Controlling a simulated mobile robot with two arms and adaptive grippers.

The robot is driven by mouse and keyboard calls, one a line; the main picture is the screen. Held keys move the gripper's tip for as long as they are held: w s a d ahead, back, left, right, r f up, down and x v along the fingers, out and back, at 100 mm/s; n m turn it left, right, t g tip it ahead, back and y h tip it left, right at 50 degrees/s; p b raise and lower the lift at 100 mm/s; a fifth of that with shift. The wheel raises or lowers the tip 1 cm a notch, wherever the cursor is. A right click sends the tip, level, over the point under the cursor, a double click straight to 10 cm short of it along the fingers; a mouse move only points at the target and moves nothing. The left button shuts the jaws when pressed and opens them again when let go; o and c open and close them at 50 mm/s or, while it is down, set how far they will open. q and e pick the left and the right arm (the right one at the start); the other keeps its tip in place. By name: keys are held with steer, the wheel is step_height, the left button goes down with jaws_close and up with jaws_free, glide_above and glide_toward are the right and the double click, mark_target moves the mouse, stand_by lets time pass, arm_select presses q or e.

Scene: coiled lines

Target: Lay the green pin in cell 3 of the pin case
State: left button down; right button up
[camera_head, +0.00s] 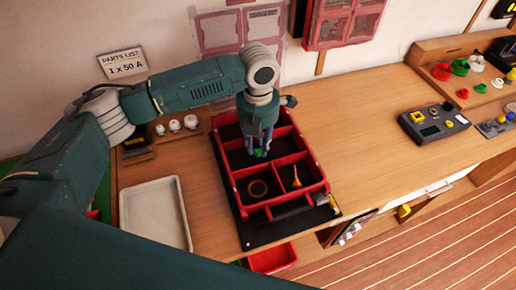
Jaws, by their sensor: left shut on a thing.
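The red pin case (275,200), split by red walls into dark cells, lies on a black base near the middle of the bench. My left gripper (260,148) points down over the case, at its middle cells. It is shut on a small green thing, likely the green pin (259,153), of which only a little shows between the fingertips. Whether the pin touches the cell floor I cannot tell. No cell numbers are readable. My right gripper is not in view.
A white empty tray (154,212) lies left of the case. White knobs (175,125) stand in a wooden holder behind it. A grey meter-like box (434,123) and a shelf with coloured parts (461,67) are at right. The bench between case and box is clear.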

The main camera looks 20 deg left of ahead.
mark_target(258, 151)
arm_select(q)
step_height(258, 151, down, 2)
steer(key=shift+f, duration=0.5)
steer(key=shift+f, duration=0.15)
steer(key=c, duration=1.5)
jaws_free()
step_height(258, 151, up, 12)
steer(key=b, duration=0.3)
steer(key=shift+r, duration=0.2)
